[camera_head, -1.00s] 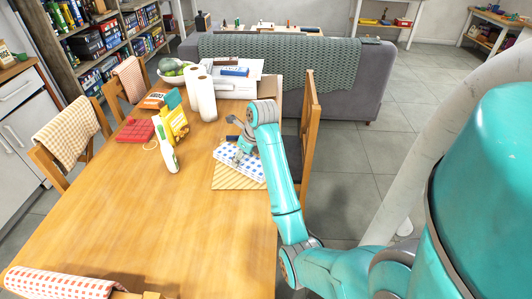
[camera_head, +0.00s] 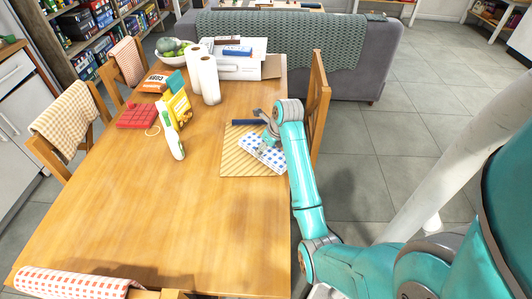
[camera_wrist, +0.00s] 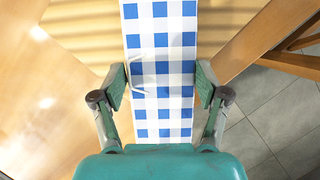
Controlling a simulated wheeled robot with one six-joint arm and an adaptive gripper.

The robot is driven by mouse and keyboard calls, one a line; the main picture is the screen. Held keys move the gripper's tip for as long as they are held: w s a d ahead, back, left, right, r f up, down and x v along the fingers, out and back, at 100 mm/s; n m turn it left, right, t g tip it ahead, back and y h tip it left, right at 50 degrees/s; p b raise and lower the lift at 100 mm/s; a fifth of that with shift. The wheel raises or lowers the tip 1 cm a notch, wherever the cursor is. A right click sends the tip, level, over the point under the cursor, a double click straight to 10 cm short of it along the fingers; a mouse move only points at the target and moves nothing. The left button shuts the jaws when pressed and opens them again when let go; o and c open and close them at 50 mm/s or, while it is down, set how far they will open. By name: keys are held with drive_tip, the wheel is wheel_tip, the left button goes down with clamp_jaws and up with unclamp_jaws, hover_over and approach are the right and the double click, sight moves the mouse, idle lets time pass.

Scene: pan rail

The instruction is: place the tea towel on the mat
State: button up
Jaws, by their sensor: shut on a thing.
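The tea towel is a flat strip with blue and white checks (camera_head: 262,154), over the right part of the mat in the head view. It also fills the middle of the wrist view (camera_wrist: 160,55). The mat (camera_head: 238,160) is yellow and striped, at the table's right edge. It shows at the top of the wrist view (camera_wrist: 85,25). My gripper (camera_head: 269,140) is shut on the towel, with a finger at each side of it in the wrist view (camera_wrist: 165,88). I cannot tell whether the towel touches the mat.
A dark blue object (camera_head: 248,122) lies at the mat's far edge. A chair (camera_head: 319,100) stands close to the right. A white bottle (camera_head: 172,140), a yellow box (camera_head: 178,108) and paper rolls (camera_head: 209,82) stand left and behind. The table's front (camera_head: 190,225) is clear.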

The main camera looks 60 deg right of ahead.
drive_tip(key=shift+f, duration=1.5)
drive_tip(key=shift+a+f, duration=0.1)
drive_tip(key=shift+f, duration=0.05)
drive_tip(key=o, duration=1.2)
drive_tip(key=shift+o, duration=0.2)
